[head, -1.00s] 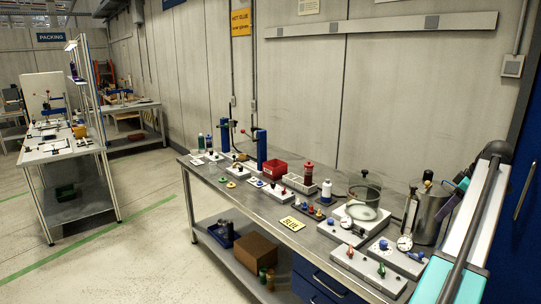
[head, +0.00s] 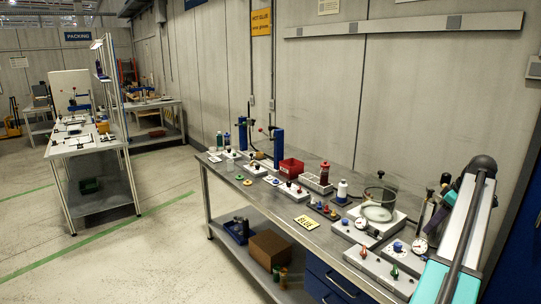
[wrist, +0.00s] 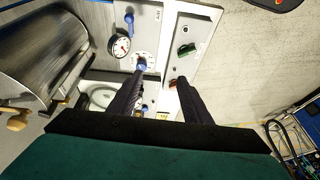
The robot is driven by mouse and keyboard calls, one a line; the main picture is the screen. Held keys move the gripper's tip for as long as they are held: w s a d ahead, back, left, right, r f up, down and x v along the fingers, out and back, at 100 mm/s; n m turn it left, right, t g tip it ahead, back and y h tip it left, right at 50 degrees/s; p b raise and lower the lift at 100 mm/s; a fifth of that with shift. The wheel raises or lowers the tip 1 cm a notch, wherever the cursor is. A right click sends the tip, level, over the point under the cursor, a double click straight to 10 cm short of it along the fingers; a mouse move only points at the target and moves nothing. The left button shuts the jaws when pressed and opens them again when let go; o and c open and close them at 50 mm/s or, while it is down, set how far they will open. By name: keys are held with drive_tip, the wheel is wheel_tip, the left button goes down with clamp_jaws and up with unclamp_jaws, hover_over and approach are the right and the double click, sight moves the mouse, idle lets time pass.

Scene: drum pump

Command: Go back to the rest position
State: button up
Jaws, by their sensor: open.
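My gripper (wrist: 158,88) shows in the wrist view as two dark fingers standing apart with nothing between them. Beyond the fingertips is a pale panel with dial gauges and blue knobs (wrist: 122,47), and beside it a panel with a green and a red knob (wrist: 188,49). The height above them is hard to judge. In the head view the same two panels stand at the bench's near right end: the green-and-red-knob one (head: 379,267) and the gauge one (head: 402,252). My arm fills the right side there, and I cannot make out the fingers.
A steel vessel (wrist: 48,55) lies close left of the fingers in the wrist view. Open floor (head: 160,240) lies left of the bench.

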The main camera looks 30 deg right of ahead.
drive_tip(key=w+a+f+g, duration=0.1)
drive_tip(key=w+a+f, duration=0.9)
drive_tip(key=w+a, duration=0.3)
drive_tip(key=w+a+f+g, duration=0.1)
drive_tip(key=w+a+f, duration=1)
drive_tip(key=a, duration=0.4)
drive_tip(key=w+a+f+g, duration=0.1)
drive_tip(key=a+f, duration=0.3)
drive_tip(key=a, duration=0.7)
drive_tip(key=w+a+f, duration=0.1)
drive_tip(key=a+f, duration=0.4)
drive_tip(key=a, duration=0.6)
drive_tip(key=w+a+f+g, duration=0.15)
drive_tip(key=a+f, duration=0.25)
drive_tip(key=a, duration=0.7)
drive_tip(key=s+a+f, duration=0.3)
drive_tip(key=a, duration=0.4)
drive_tip(key=s+a+f, duration=0.3)
drive_tip(key=a, duration=0.3)
drive_tip(key=s+f+g+b, duration=0.5)
drive_tip(key=s+f+b, duration=0.5)
drive_tip(key=s+f, duration=1.5)
wheel_tip(320, 180, down, 2)
drive_tip(key=shift+f+m+h, duration=0.1)
drive_tip(key=shift+m+h, duration=0.2)
drive_tip(key=shift+h, duration=0.1)
